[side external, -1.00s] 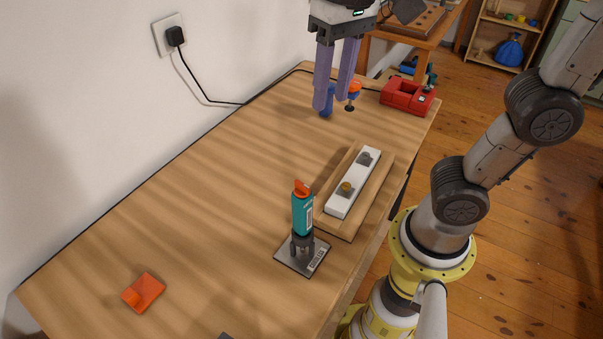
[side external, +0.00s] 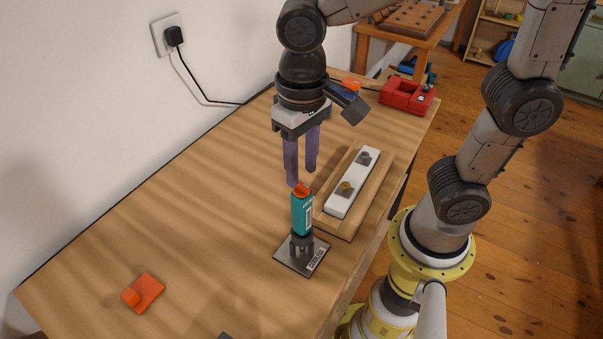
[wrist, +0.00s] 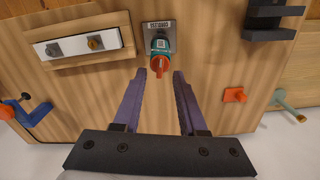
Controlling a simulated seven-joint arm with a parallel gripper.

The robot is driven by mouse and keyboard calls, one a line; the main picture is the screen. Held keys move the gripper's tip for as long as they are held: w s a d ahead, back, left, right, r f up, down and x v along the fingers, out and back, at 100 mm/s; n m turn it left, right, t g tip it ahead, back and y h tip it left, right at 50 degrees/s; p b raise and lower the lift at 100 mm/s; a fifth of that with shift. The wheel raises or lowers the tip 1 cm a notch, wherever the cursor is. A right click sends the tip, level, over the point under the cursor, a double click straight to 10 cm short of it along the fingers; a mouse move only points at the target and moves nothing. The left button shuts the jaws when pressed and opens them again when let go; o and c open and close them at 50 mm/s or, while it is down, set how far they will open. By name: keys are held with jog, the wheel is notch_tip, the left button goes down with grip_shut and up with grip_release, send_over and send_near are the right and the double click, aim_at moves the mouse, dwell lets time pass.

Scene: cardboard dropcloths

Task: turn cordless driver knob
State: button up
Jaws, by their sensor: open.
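The cordless driver (side external: 302,215) is a teal upright body with a white label, standing in a dark holder on a grey plate (side external: 290,258) with a text label. Its orange knob (side external: 302,188) is on top. In the wrist view the knob (wrist: 160,63) shows between and just beyond my fingertips, with the teal body (wrist: 161,43) behind it. My gripper (side external: 301,177) points down with its two purple fingers apart and empty, close above the knob. In the wrist view my gripper (wrist: 160,75) is roughly centred on the knob. I cannot tell whether a finger touches it.
A wooden tray (side external: 349,233) with a white strip carrying two knobs stands right beside the driver. An orange block (side external: 143,292) lies at front left. A red device (side external: 407,96) is at the far end. A black rack (wrist: 270,18) shows in the wrist view. The table's left middle is clear.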

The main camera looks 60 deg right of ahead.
aim_at(301, 188)
jog(key=shift+f, duration=1.35)
jog(key=shift+c, duration=0.3)
grip_shut()
